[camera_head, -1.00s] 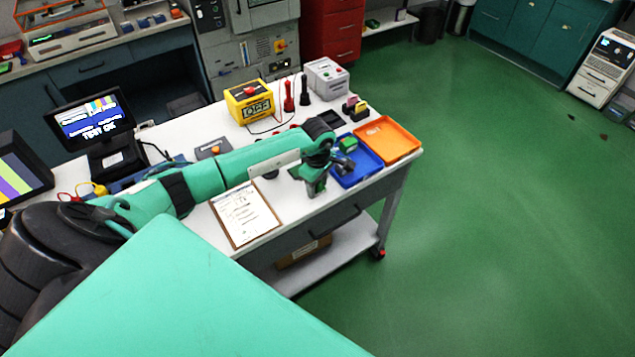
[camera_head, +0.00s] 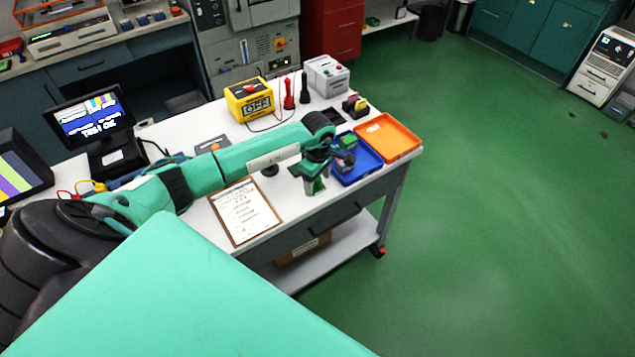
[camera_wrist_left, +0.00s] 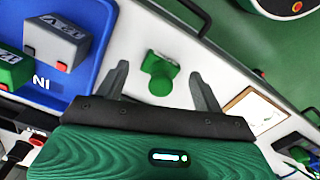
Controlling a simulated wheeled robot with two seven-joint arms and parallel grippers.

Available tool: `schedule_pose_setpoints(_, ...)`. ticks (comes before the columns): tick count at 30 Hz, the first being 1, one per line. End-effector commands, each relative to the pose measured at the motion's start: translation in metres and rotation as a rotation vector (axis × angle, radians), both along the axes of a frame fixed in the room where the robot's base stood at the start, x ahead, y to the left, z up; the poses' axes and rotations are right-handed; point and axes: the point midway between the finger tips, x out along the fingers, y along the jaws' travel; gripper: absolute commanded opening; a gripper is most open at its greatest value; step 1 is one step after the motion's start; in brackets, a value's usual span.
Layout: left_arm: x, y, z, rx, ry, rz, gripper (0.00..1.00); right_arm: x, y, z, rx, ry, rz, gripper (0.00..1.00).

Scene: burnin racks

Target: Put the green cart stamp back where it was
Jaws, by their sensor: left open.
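The green cart stamp (camera_wrist_left: 158,74) stands on the white cart top in the left wrist view, seen from above, with a rounded knob over a squarish base. My left gripper (camera_head: 313,182) is open above the cart's front edge, just left of the blue tray. In the left wrist view its two dark fingers lie on either side of the stamp. The stamp looks farther from the camera than the fingertips, and I see no contact. In the head view the gripper mostly covers the stamp's place. My right gripper is out of view.
The blue tray (camera_head: 370,169) holds a grey battery block (camera_wrist_left: 57,43) and a green one (camera_wrist_left: 12,70). An orange tray (camera_head: 388,138) stands right of it. A clipboard (camera_head: 243,212) and a black round-based item (camera_head: 270,169) are left of the gripper. A yellow meter (camera_head: 248,101) stands behind.

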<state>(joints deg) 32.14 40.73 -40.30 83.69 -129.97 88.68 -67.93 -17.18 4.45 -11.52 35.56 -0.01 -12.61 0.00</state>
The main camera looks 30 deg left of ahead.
Motion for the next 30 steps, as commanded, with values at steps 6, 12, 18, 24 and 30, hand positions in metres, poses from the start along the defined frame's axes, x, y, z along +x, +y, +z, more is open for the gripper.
schedule_pose_setpoints(6,0.001,0.001,0.046,0.004,-0.006,-0.003,0.69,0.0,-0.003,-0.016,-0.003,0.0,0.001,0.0)
schedule_pose_setpoints(12,0.001,0.001,0.085,0.003,-0.004,-0.002,0.69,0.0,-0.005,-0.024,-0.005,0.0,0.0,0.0)
schedule_pose_setpoints(18,0.0,0.001,0.105,0.003,-0.001,-0.001,0.69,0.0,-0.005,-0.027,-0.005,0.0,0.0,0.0)
schedule_pose_setpoints(24,0.0,0.0,0.108,0.002,0.0,-0.002,0.69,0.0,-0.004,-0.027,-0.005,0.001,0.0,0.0)
schedule_pose_setpoints(30,0.0,0.0,0.108,0.002,0.0,-0.001,0.69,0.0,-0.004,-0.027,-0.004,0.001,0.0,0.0)
